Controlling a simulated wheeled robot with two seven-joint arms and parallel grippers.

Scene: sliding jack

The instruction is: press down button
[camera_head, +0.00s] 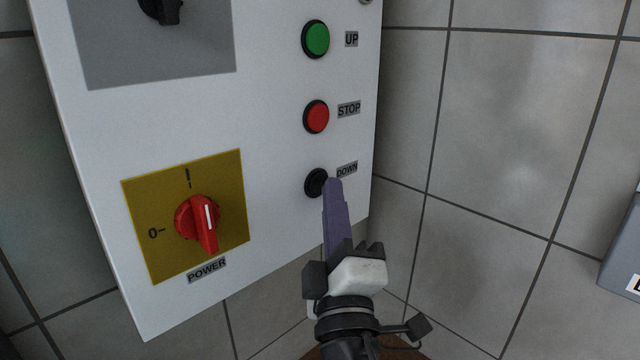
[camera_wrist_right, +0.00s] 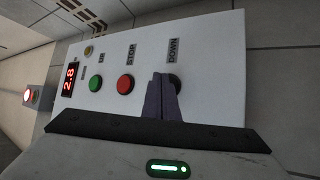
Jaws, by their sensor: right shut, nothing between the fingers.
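The black DOWN button (camera_head: 315,183) sits low on the right side of the white control panel (camera_head: 275,120), left of its DOWN label (camera_head: 347,169). My right gripper (camera_head: 332,183) is shut and empty, its purple fingertips at the right edge of the button in the head view. I cannot tell whether they touch it. In the right wrist view the fingertips (camera_wrist_right: 161,80) partly cover the DOWN button (camera_wrist_right: 175,82), which shows just to their right. My left gripper is not in view.
Above the DOWN button are the red STOP button (camera_head: 316,116) and the green UP button (camera_head: 316,39). A red power knob (camera_head: 199,220) on a yellow plate is at lower left. A red-lit display (camera_wrist_right: 70,79) shows in the wrist view. Grey tiled wall (camera_head: 490,130) lies to the right.

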